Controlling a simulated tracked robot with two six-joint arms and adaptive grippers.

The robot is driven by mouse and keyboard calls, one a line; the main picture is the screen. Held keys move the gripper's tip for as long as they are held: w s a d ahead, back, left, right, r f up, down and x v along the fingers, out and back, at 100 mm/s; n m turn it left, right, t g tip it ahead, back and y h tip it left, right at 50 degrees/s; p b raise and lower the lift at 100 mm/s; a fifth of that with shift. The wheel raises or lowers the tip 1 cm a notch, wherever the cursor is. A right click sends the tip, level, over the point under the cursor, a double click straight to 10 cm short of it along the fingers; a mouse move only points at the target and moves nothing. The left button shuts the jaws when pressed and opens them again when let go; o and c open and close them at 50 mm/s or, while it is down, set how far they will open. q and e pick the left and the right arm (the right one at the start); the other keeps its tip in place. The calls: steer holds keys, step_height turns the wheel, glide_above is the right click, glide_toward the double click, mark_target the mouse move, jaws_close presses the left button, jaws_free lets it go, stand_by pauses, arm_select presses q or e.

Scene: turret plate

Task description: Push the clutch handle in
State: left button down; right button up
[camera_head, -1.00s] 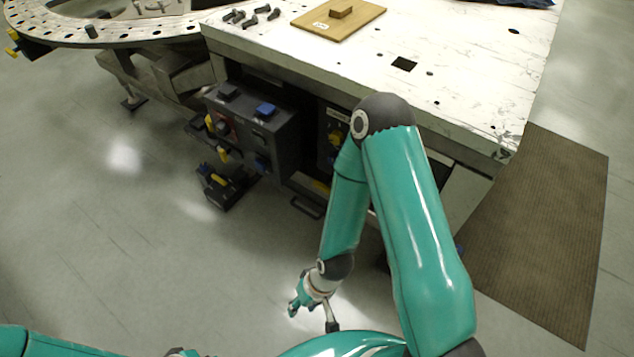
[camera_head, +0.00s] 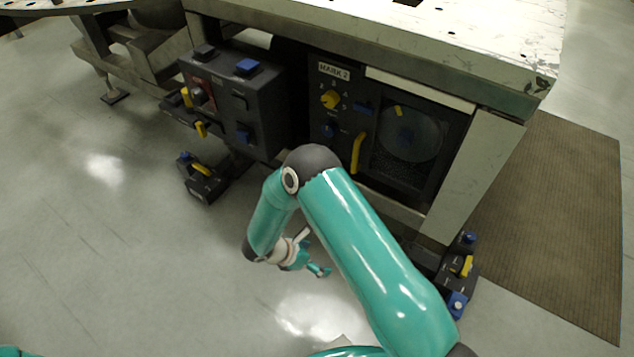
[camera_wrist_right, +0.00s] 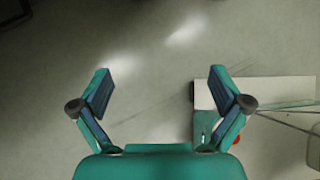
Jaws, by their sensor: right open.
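I cannot tell for sure which control is the clutch handle. Yellow handles show on the dark control box (camera_head: 240,105) under the table: one at its left side (camera_head: 186,97) and one just below it (camera_head: 200,129). A longer upright yellow handle (camera_head: 357,152) is on the Mark 2 panel (camera_head: 333,72). My right gripper (camera_head: 320,270) hangs low over the floor, in front of and below the panel, apart from all handles. My left gripper is out of view.
Floor units with yellow and blue controls stand at the left (camera_head: 205,178) and at the right (camera_head: 460,275). The table edge (camera_head: 400,50) overhangs the panels. A brown mat (camera_head: 560,220) lies at right. The floor at left is clear.

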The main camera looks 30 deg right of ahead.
steer(key=w+d+n+t+h+b, duration=0.3)
steer(key=w+t+h+b, duration=0.2)
steer(key=w, duration=0.7)
steer(key=w+r+t+h+b, duration=0.2)
steer(key=w+r+t+h, duration=0.2)
steer(key=w+r, duration=0.3)
arm_select(q)
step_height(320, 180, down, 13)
steer(key=b, duration=0.3)
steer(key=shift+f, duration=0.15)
arm_select(e)
steer(key=shift+n, duration=0.5)
steer(key=x, duration=1.4)
steer(key=shift+s+d+r, duration=0.1)
steer(key=shift+s+d, duration=0.15)
steer(key=shift+d, duration=0.25)
